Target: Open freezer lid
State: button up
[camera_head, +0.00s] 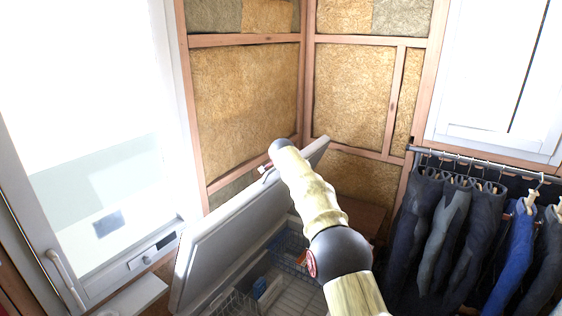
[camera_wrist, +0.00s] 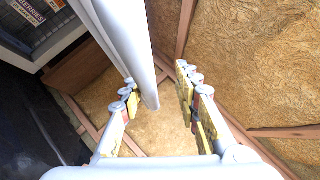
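The white freezer lid (camera_head: 235,225) is raised and steeply tilted, with a wide gap between it and the freezer body. The freezer interior (camera_head: 285,275) shows wire baskets and a few packages. In the head view my arm reaches over to the lid's far upper end and hides part of it; only a bit of my gripper (camera_head: 265,168) shows there. In the wrist view my gripper (camera_wrist: 157,85) has its fingers apart. The long white lid edge (camera_wrist: 127,40) runs between them, close to the left finger, with a gap to the right one. Contact is unclear.
A white-framed glass door (camera_head: 100,150) stands at the left. Insulated walls (camera_head: 245,100) with wooden studs form the corner behind the lid. Dark trousers (camera_head: 440,230) hang from a rail at the right. A brown box-like surface (camera_head: 358,213) lies beyond the freezer.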

jog(key=shift+r, duration=0.1)
jog(key=v, duration=1.1)
jog(key=shift+s+r, duration=0.15)
jog(key=shift+s, duration=0.25)
